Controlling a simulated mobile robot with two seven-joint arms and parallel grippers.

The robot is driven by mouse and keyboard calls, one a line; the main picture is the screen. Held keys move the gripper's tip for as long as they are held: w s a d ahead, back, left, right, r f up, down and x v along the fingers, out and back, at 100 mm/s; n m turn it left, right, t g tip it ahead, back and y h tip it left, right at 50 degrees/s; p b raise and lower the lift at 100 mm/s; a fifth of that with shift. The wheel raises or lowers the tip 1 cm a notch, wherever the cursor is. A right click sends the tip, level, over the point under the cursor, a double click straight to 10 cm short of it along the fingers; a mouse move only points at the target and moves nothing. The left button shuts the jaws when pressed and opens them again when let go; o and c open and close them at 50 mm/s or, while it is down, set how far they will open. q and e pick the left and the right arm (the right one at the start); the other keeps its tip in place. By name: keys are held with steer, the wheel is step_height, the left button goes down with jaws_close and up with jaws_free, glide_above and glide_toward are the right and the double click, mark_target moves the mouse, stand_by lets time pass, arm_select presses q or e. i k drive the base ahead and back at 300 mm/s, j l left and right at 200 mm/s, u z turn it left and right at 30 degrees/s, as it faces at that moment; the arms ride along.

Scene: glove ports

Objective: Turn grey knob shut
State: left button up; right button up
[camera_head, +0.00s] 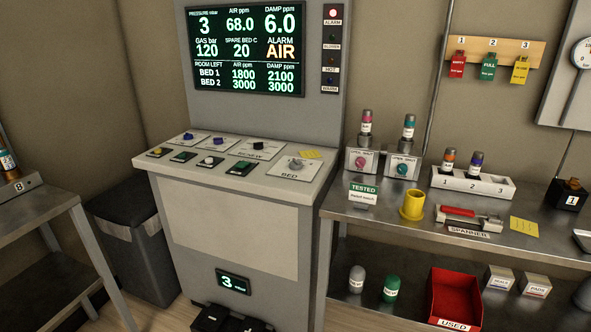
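A grey knob (296,163) sits on the white plate marked BED (291,172), at the right end of the console's sloping top. A yellow note lies just behind it. The knob's pointer is too small for me to read its setting. Neither of my grippers is in view, and nothing touches the knob.
The screen (246,50) shows ALARM AIR, and a red lamp (333,13) is lit. To the right, a steel bench (390,229) holds valve boxes, a yellow cup (412,206) and a red-handled spanner (468,216).

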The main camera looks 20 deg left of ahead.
mark_target(294, 165)
steer(key=i+u, duration=0.1)
steer(key=i, duration=0.85)
steer(key=i+u, duration=0.1)
steer(key=u, duration=1.45)
